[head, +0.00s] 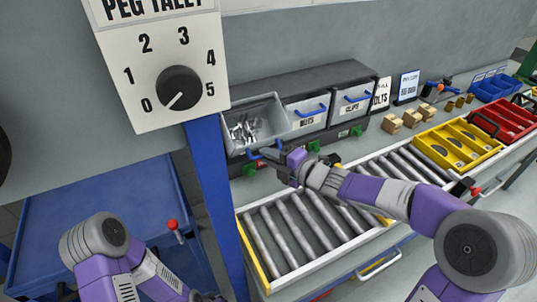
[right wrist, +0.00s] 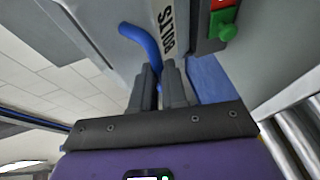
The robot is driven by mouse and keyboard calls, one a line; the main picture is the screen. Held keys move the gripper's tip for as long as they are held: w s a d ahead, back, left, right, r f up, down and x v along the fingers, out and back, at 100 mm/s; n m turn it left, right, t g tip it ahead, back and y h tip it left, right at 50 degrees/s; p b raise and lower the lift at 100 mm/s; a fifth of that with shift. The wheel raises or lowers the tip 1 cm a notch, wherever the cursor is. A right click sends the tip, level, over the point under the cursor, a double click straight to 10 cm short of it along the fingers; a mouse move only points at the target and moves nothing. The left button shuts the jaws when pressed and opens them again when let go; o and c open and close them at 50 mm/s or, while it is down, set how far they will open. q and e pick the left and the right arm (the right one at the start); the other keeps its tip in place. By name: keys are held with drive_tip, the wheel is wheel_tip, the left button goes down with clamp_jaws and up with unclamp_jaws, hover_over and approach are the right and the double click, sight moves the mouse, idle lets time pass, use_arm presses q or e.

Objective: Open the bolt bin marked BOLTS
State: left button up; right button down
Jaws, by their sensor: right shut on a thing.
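The bolt bin (head: 275,136) is the leftmost of the grey bins. It stands tipped out from its housing with its top open, and a pile of metal bolts (head: 243,131) shows inside. Its BOLTS label (right wrist: 166,30) shows in the right wrist view. My right gripper (head: 270,154) is at the bin's front, shut on the blue handle (right wrist: 141,40); the handle is partly hidden behind the fingers (right wrist: 160,78). My left arm shows at the lower left, but its gripper is out of view.
Two more bins, NUTS (head: 306,113) and CLIPS (head: 353,104), sit closed to the right. A roller conveyor (head: 300,232) lies below, with yellow (head: 458,146) and red (head: 503,119) trays. A PEG TALLY dial board (head: 150,95) and blue post (head: 208,190) stand close on the left.

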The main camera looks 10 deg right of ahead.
drive_tip(key=shift+s+d+f, duration=0.1)
drive_tip(key=shift+s+f, duration=0.05)
drive_tip(key=shift+f, duration=0.5)
drive_tip(key=c, duration=1.2)
unclamp_jaws()
drive_tip(key=shift+w, duration=0.3)
drive_tip(key=shift+o, duration=0.2)
drive_tip(key=shift+r, duration=0.2)
drive_tip(key=p+v, duration=0.2)
drive_tip(key=v, duration=0.5)
drive_tip(key=shift+s, duration=0.25)
drive_tip(key=shift+r, duration=0.1)
